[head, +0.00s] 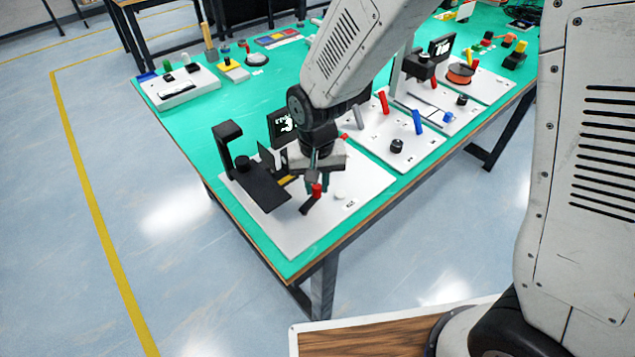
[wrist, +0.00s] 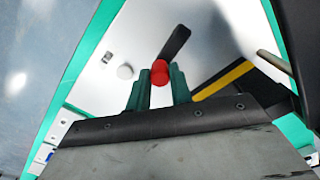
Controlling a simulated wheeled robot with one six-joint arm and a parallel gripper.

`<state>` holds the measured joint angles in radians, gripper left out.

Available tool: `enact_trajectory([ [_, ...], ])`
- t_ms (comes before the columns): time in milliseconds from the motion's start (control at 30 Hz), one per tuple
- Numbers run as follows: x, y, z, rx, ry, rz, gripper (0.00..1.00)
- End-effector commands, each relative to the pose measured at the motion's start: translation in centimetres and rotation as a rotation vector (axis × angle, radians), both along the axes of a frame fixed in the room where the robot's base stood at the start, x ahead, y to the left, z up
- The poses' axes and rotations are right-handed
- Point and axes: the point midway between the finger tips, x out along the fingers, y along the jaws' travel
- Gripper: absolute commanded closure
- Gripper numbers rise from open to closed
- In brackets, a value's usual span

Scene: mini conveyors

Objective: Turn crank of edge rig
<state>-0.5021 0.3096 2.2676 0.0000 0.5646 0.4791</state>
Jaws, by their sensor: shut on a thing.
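The edge rig is a white base plate (head: 290,238) near the front corner of the green table, with a black platform (head: 258,188) and a black upright post (head: 226,140). Its crank has a dark arm (head: 307,206) and a red knob (head: 316,191). In the wrist view the red knob (wrist: 160,72) sits between the green fingertips of my gripper (wrist: 160,80), and the dark crank arm (wrist: 176,42) points up and right from it. My gripper (head: 317,184) is shut on the red knob from above. A small display (head: 284,125) stands behind, partly hidden by my arm.
A white round button (head: 340,196) is on the plate right of the crank. A black and yellow striped part (wrist: 222,82) lies close beside the right finger. Another white rig (head: 395,155) with a black knob and coloured levers stands to the right.

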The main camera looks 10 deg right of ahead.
Motion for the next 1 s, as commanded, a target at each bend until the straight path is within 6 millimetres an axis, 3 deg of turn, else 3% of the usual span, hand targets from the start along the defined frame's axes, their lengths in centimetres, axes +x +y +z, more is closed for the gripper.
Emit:
enact_trajectory([
  [300,0.77,1.12,0.06,0.0,-0.001,0.289,1.0],
  [633,0.83,1.2,0.08,0.001,-0.001,0.311,1.0],
  [667,0.83,1.2,0.08,0.001,-0.001,0.311,0.73],
  [700,0.83,1.2,0.08,0.001,-0.001,0.311,0.62],
  [733,0.83,1.19,0.07,0.001,-0.001,0.311,0.57],
  [1000,0.82,1.16,0.11,0.0,-0.001,0.31,0.57],
])
